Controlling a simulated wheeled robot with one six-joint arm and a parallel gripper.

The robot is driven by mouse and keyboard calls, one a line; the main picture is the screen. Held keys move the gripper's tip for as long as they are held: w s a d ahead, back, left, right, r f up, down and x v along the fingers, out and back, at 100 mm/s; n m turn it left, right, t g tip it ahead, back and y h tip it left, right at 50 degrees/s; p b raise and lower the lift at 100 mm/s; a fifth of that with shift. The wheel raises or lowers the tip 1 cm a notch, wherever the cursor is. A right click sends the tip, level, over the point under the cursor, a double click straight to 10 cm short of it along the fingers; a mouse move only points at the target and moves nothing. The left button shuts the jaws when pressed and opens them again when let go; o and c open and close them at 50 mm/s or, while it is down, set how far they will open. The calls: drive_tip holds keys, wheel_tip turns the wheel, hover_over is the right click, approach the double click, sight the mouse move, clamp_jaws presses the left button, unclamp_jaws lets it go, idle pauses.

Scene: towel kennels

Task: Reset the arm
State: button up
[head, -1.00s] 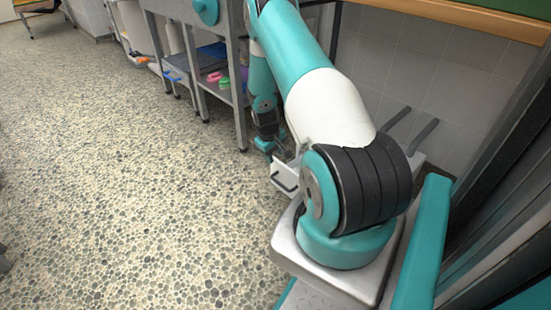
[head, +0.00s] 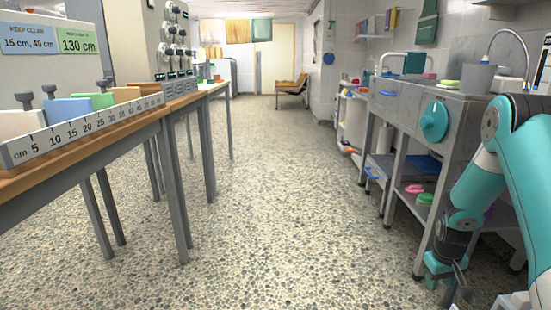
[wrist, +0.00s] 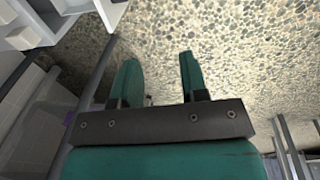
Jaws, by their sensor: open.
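My gripper (wrist: 158,75) is open and empty in the wrist view, its two teal fingers apart over the pebbled floor. In the head view my gripper (head: 452,285) hangs low at the bottom right, pointing down in front of the steel sink bench (head: 455,120). The fingertips are small and partly unclear in the head view.
A wooden-topped table (head: 110,125) with a centimetre ruler (head: 80,130) and coloured blocks stands at left. Pink and green items (head: 415,189) lie on the bench's lower shelf. A lounger (head: 291,87) stands far back. The pebbled floor (head: 270,200) between is clear.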

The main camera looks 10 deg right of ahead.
drive_tip(key=s+a+r+n+t+y, duration=0.1)
drive_tip(key=a+r+n+y, duration=0.1)
drive_tip(key=a+r, duration=0.95)
drive_tip(key=a+r+n+y, duration=0.1)
drive_tip(key=a+r+n, duration=0.1)
drive_tip(key=a+r, duration=1)
drive_tip(key=s+a+r+n+g+y, duration=0.1)
drive_tip(key=s+a+r+n, duration=0.2)
drive_tip(key=s+a, duration=0.65)
drive_tip(key=s+a+r+n+y, duration=0.2)
drive_tip(key=s+a+r, duration=0.1)
drive_tip(key=s+a, duration=0.6)
wheel_tip(320, 180, up, 36)
drive_tip(key=d+p, duration=0.1)
drive_tip(key=p, duration=3.5)
drive_tip(key=shift+s+d+r, duration=0.15)
drive_tip(key=shift+s+d, duration=0.1)
drive_tip(key=shift+s, duration=0.1)
